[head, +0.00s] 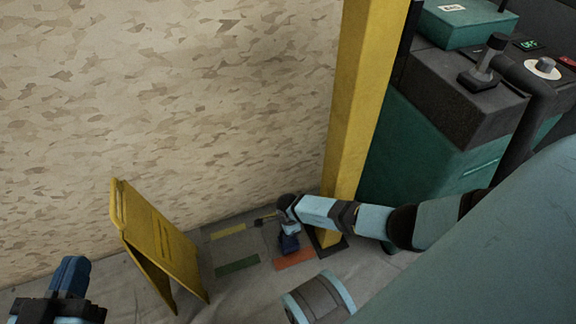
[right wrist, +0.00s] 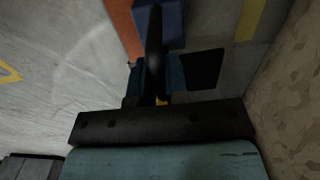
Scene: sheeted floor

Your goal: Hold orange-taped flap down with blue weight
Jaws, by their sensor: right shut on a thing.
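The orange tape strip (head: 295,259) lies on the floor at the front right of a grey sheet patch (head: 246,247). It also shows at the top of the right wrist view (right wrist: 122,25). The dark blue weight (head: 290,244) is just behind the orange strip, beside it in the right wrist view (right wrist: 172,28). My right gripper (head: 288,229) points down and is shut on the blue weight. I cannot tell whether the weight touches the sheet. My left gripper (head: 70,277) is at the bottom left, far from the patch; its blue fingers look close together, but their gap is unclear.
A yellow folding sign (head: 160,240) stands left of the patch. A yellow post (head: 352,100) rises just right of the weight. A yellow strip (head: 229,231) and a green strip (head: 237,266) mark the patch. A green-and-black machine (head: 430,140) stands right; a patterned wall (head: 170,100) stands behind.

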